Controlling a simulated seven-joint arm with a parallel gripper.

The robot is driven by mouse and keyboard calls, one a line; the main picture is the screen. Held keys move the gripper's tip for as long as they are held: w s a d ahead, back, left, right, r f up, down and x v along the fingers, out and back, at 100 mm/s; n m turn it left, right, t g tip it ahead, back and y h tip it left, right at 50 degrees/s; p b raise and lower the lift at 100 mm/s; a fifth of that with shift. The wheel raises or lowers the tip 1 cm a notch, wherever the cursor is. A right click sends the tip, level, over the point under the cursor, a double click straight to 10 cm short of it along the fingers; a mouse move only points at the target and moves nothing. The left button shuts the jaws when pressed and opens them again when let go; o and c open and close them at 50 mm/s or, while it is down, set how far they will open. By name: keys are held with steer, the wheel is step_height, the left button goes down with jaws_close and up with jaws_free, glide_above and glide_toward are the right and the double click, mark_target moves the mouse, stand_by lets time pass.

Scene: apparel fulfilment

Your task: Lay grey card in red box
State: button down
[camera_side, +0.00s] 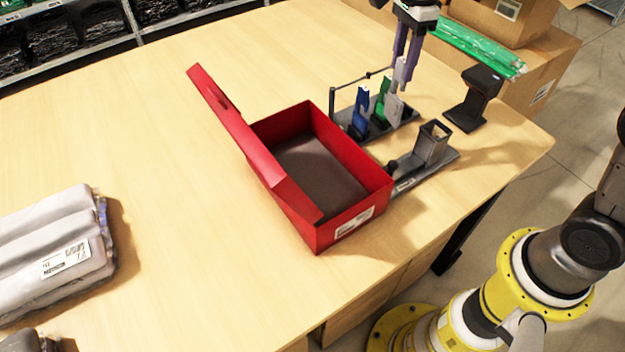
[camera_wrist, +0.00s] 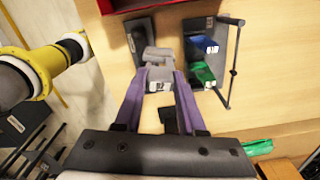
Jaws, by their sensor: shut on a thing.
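My gripper (camera_side: 402,62) is shut on the grey card and holds it upright, pointing down. The card (camera_side: 395,106) hangs near the green card in the side view; whether its lower end is clear of the rack is hard to tell. The wrist view shows the grey card (camera_wrist: 158,85) between the purple fingers. The red box (camera_side: 352,222) stands open on the table, to the left of my gripper, with its lid (camera_side: 232,118) tilted up on the left. A dark lining (camera_side: 318,170) covers the box floor.
A dark rack holds a blue card (camera_side: 360,108) and a green card (camera_side: 382,98), with a thin rail beside them. A grey cup (camera_side: 433,143) on a base and a black stand (camera_side: 473,98) are close by. Wrapped grey packs (camera_side: 50,250) lie at left. The table's middle left is clear.

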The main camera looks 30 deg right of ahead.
steer(key=s+a+n, duration=0.2)
steer(key=a+n, duration=0.1)
steer(key=a, duration=1)
steer(key=w+a+f, duration=0.2)
steer(key=w+f, duration=0.4)
steer(key=w+a+f, duration=0.2)
steer(key=w+f, duration=0.5)
steer(key=shift+w+a+f, duration=0.15)
steer(key=shift+w+a, duration=0.1)
steer(key=shift+a, duration=0.15)
steer(key=shift+f, duration=0.1)
steer(key=c, duration=0.5)
jaws_free()
step_height(320, 180, up, 12)
